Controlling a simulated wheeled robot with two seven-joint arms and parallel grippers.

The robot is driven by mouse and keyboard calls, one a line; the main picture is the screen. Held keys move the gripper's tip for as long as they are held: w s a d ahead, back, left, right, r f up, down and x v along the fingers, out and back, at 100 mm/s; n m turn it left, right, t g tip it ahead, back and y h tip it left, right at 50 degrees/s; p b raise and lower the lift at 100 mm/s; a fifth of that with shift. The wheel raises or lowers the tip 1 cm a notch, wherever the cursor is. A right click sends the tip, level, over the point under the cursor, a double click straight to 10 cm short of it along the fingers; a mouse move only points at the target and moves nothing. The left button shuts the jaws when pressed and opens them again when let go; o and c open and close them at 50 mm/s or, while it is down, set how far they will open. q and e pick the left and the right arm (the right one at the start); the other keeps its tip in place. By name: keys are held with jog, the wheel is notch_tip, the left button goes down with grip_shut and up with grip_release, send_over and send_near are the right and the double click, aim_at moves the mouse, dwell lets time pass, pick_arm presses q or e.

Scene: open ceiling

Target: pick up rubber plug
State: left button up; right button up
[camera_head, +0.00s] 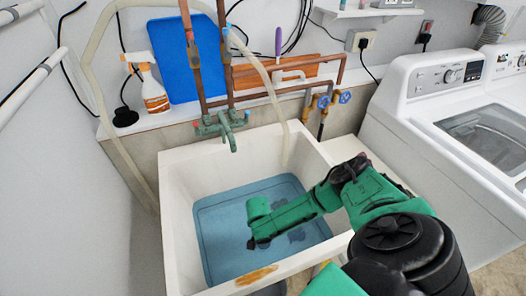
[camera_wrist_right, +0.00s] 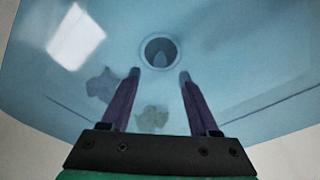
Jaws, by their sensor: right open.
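My right arm reaches from the lower right into the white sink (camera_head: 178,240). My right gripper (camera_wrist_right: 159,74) is open and empty above the sink's blue floor (camera_head: 222,215). In the wrist view its two purple fingers point at a round drain (camera_wrist_right: 161,51) with a grey rim, just beyond the fingertips. A paler, tapered shape sits inside the drain; I cannot tell whether it is the rubber plug. In the head view the wrist hides the drain. A small black round piece (camera_head: 125,117) lies on the ledge at left; I cannot tell what it is. My left gripper is out of view.
The sink walls surround my right gripper. Green taps (camera_head: 220,127) and copper pipes stand at the back. A spray bottle (camera_head: 150,90) and a blue board (camera_head: 182,60) are on the ledge. A washing machine (camera_head: 405,115) stands at right. Dark patches mark the sink floor.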

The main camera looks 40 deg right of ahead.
jog(key=shift+w+f, duration=0.1)
jog(key=shift+f, duration=0.4)
jog(key=f+b, duration=0.1)
jog(key=f, duration=0.3)
jog(key=shift+d, duration=0.2)
jog(key=shift+w+d+f, duration=0.1)
jog(key=shift+f, duration=0.15)
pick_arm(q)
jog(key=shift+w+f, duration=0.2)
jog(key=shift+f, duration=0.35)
pick_arm(e)
jog(key=shift+r, duration=0.1)
grip_shut()
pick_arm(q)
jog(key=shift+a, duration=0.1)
pick_arm(e)
jog(key=shift+r+p, duration=0.3)
jog(key=shift+r, duration=0.15)
notch_tip(320, 180, up, 7)
jog(key=shift+p, duration=0.95)
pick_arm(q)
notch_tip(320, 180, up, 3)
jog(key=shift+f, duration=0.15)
pick_arm(e)
notch_tip(320, 180, up, 12)
